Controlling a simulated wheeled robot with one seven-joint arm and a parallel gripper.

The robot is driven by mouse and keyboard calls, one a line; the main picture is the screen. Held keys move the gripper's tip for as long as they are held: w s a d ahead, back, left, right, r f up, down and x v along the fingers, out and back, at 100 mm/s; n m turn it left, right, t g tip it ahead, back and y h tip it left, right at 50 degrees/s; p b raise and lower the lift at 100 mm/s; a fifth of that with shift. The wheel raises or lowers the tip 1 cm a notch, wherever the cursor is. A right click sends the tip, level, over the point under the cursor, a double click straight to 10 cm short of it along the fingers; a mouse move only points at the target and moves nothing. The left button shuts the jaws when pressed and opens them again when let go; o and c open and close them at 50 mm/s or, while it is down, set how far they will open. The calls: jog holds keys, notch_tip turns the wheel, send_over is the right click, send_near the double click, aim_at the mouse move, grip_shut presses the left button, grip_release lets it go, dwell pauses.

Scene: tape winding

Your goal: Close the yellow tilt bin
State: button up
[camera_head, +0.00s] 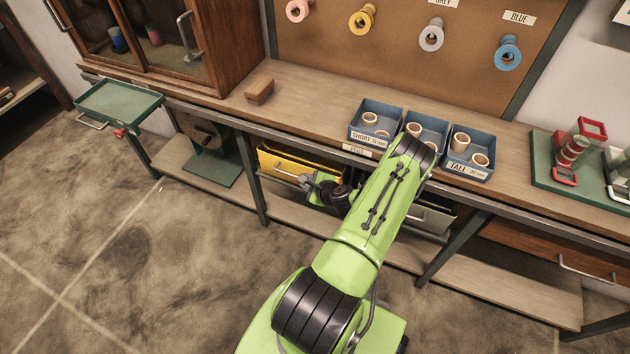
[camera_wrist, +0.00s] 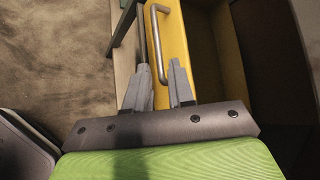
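The yellow tilt bin (camera_head: 270,160) hangs under the workbench, left of my arm in the head view. It is tilted open, with its front leaning out and its inside showing. In the wrist view its yellow front (camera_wrist: 177,30) carries a metal bar handle (camera_wrist: 154,45). My gripper (camera_head: 306,181) is close to the bin's front, near the handle. In the wrist view the gripper's fingers (camera_wrist: 160,75) are apart, and the handle's near end shows between their tips. I cannot tell whether they touch the handle. My arm hides what lies right of the bin.
A grey bin (camera_head: 432,216) is partly hidden behind my arm. A table leg (camera_head: 252,185) stands left of the yellow bin, with a lower shelf (camera_head: 290,205) below. Blue trays (camera_head: 375,108) stand on the bench above. The floor (camera_head: 130,240) at left is clear.

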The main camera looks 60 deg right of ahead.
jog(key=p+v, duration=0.1)
jog(key=v, duration=0.5)
dwell(0.3)
jog(key=w+a+r+n+g+y+p, duration=0.25)
jog(key=w+a+r+n, duration=0.45)
jog(key=a+r+n, duration=0.4)
jog(key=w+a+r+n+g+y+p, duration=0.15)
jog(key=w+a+r+n+y, duration=0.4)
jog(key=r, duration=0.85)
jog(key=s+a+r+n+h+p, duration=0.1)
jog(key=a+r+n+h+p, duration=0.1)
jog(key=a+r+n, duration=0.7)
jog(key=s+a+r+n+p, duration=0.1)
jog(key=s+a+r+n, duration=0.2)
jog(key=s+a+r, duration=0.2)
jog(key=s+a+r+n+h+p, duration=0.1)
jog(key=s+a+r+n, duration=0.2)
jog(key=s+a+r, duration=0.3)
jog(key=s, duration=0.4)
jog(key=shift+s+a+r+g, duration=0.15)
jog(key=shift+s+a+g, duration=0.15)
jog(key=shift+s+a, duration=0.1)
